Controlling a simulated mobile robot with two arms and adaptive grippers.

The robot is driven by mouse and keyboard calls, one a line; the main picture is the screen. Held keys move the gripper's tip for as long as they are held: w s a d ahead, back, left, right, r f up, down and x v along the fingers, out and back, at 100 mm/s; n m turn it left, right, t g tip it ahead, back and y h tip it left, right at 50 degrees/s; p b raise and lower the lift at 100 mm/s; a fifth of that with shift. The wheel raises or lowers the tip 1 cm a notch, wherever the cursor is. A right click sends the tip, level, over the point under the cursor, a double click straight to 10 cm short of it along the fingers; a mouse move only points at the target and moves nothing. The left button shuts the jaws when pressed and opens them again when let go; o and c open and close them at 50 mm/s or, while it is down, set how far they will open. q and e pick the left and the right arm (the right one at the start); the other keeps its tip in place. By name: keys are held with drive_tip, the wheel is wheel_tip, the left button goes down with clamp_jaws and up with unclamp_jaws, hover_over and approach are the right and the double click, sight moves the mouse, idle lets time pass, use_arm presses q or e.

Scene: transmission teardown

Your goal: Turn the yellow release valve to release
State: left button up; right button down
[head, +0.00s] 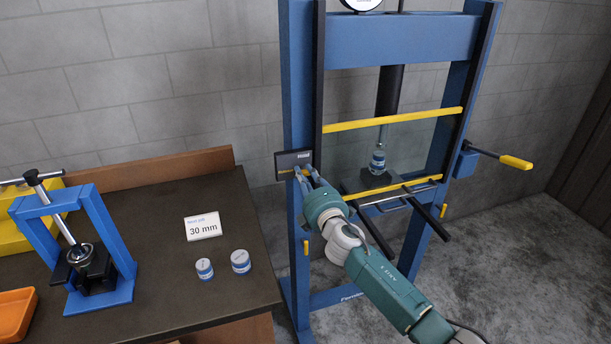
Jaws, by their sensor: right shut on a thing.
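The blue shop press (301,90) stands against the wall. A dark box (287,160) with a small label is mounted on its left post. A small yellow part, seemingly the release valve (306,171), shows at the lower right of this box. My right gripper (305,174) reaches it from below right, with its fingers around the yellow part and shut on it. The fingers hide most of the valve, so its turn angle cannot be told. My left gripper is not in view.
A pump lever with a yellow grip (516,162) sticks out right of the press. A small cylinder (377,161) stands under the ram (390,92). The dark workbench (150,215) at left holds a small blue press (118,245), a 30 mm sign (202,227) and two small cylinders (241,262).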

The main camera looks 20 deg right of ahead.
drive_tip(key=c, duration=1.6)
unclamp_jaws()
drive_tip(key=shift+s+f, duration=0.1)
drive_tip(key=shift+s, duration=0.15)
drive_tip(key=s, duration=1.1)
drive_tip(key=shift+s+d, duration=0.15)
drive_tip(key=shift+s, duration=0.1)
